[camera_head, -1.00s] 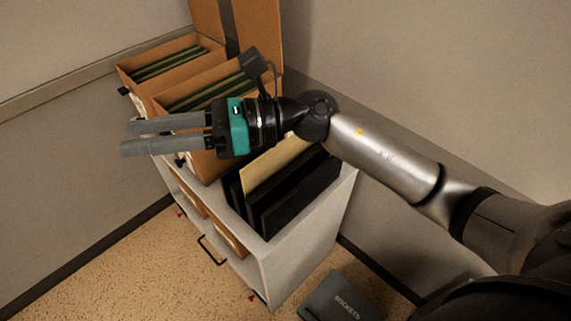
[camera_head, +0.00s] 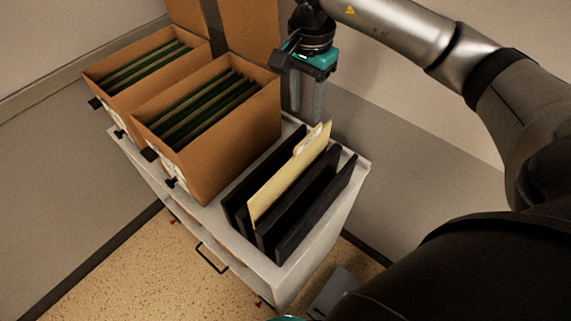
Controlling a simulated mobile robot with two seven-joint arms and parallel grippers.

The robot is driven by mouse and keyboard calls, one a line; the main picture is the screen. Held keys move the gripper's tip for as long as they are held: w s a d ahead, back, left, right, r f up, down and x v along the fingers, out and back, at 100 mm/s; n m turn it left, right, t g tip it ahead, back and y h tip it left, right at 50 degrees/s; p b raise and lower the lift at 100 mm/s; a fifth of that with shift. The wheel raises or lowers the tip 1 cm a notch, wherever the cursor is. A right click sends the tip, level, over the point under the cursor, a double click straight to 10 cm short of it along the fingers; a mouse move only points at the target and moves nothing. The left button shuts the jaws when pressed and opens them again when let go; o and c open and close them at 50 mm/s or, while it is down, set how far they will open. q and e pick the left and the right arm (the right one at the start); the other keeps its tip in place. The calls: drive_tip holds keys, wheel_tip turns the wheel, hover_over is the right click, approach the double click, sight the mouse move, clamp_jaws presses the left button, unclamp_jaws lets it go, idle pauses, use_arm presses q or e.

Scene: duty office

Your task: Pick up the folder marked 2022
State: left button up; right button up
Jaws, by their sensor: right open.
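A pale yellow folder (camera_head: 285,182) stands upright between the black dividers of a rack (camera_head: 318,198) on top of a white cabinet. Its raised tab bears a light label, too small to read, so I cannot tell whether it says 2022. My right gripper (camera_head: 307,112) points down behind the rack, beyond the folder's tab end. It is open and empty, its grey fingers apart from the folder as far as I can see. My left gripper's fingers are not in view.
Two open cardboard boxes (camera_head: 214,147) (camera_head: 126,86) with green hanging files stand left of the rack on the white cabinet (camera_head: 262,262). Their raised lids and the wall are close to my right gripper. A dark object (camera_head: 331,290) lies on the floor at the cabinet's right.

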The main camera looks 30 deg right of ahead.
hover_over(303, 142)
wheel_tip(303, 142, down, 5)
wheel_tip(303, 142, down, 4)
drive_tip(key=shift+f, duration=0.1)
drive_tip(key=shift+s+f, duration=0.1)
drive_tip(key=shift+f, duration=0.3)
drive_tip(key=f, duration=0.5)
drive_tip(key=shift+a, duration=0.35)
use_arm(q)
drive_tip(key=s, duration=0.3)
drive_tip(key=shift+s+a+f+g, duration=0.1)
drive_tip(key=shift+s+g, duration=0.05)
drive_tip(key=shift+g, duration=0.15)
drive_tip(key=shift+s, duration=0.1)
use_arm(e)
drive_tip(key=shift+r, duration=0.1)
drive_tip(key=shift+c, duration=0.4)
clamp_jaws()
